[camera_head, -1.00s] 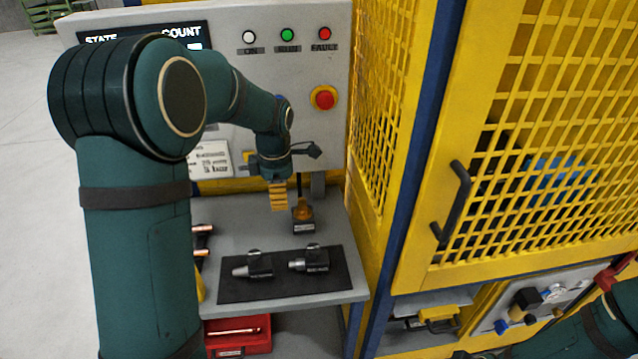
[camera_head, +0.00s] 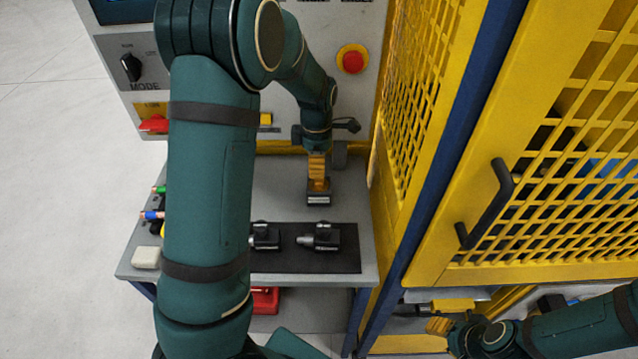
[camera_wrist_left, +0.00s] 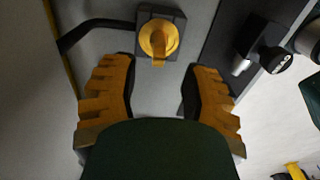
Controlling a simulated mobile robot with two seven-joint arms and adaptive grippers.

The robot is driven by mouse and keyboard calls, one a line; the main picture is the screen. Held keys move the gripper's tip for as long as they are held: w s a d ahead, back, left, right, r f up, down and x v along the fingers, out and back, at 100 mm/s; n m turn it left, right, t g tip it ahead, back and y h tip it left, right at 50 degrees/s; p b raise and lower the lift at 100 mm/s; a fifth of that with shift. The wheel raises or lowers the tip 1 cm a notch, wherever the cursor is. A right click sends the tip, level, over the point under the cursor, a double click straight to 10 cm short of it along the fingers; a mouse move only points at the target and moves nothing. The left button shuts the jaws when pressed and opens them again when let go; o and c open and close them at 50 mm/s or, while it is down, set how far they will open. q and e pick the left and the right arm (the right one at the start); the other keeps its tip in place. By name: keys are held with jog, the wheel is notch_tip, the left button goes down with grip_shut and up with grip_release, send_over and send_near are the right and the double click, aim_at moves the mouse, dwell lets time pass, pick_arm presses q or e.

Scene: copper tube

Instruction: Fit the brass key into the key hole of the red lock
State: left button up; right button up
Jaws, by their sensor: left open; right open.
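The brass key, a yellow-gold piece with a rounded head (camera_wrist_left: 158,40), stands on a small dark block (camera_wrist_left: 175,18) in the left wrist view. In the head view that block (camera_head: 318,199) is just below my left gripper (camera_head: 318,184), whose fingers hide most of the key. In the wrist view my left gripper (camera_wrist_left: 158,100) is open, its fingers apart and empty, with the key ahead of the gap. A red part (camera_head: 154,125) on a yellow panel at the console's left may be the red lock; its key hole cannot be made out. My right gripper (camera_head: 438,327) is open at the lower right.
A black mat (camera_head: 335,262) with dark metal tool holders (camera_head: 320,238) lies in front of the block. A yellow mesh cage (camera_head: 410,180) borders the table on the right. A white block (camera_head: 146,257) sits at the left table edge. The console stands behind.

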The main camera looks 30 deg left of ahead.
aim_at(317, 181)
pick_arm(q)
jog(key=shift+w+f, duration=0.1)
jog(key=shift+f, duration=2.7)
grip_shut()
